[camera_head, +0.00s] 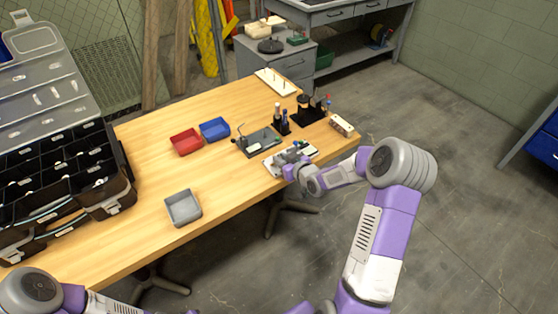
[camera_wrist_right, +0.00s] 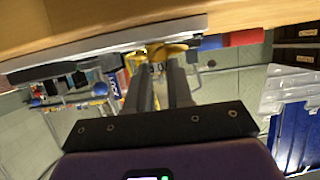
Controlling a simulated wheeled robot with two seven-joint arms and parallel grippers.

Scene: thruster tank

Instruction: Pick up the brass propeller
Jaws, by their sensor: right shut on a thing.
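The brass propeller (camera_wrist_right: 176,49) shows in the right wrist view as a yellow-gold piece at the fingertips, close to the light board's edge. My right gripper (camera_wrist_right: 158,66) is shut on it, with the two dark fingers on either side of its middle. Part of the propeller is hidden behind the fingers. In the head view my right gripper (camera_head: 290,166) is at the light board (camera_head: 310,151) near the table's right edge; the propeller is too small to make out there. My left arm shows at the bottom left, but its gripper is out of the picture.
On the wooden table (camera_head: 145,190) are a red bin (camera_head: 186,142), a blue bin (camera_head: 214,129) and a grey bin (camera_head: 183,208). A grey fixture (camera_head: 258,143) and black tool holders (camera_head: 307,116) stand close to my right gripper. A large organizer case (camera_head: 60,170) fills the left end.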

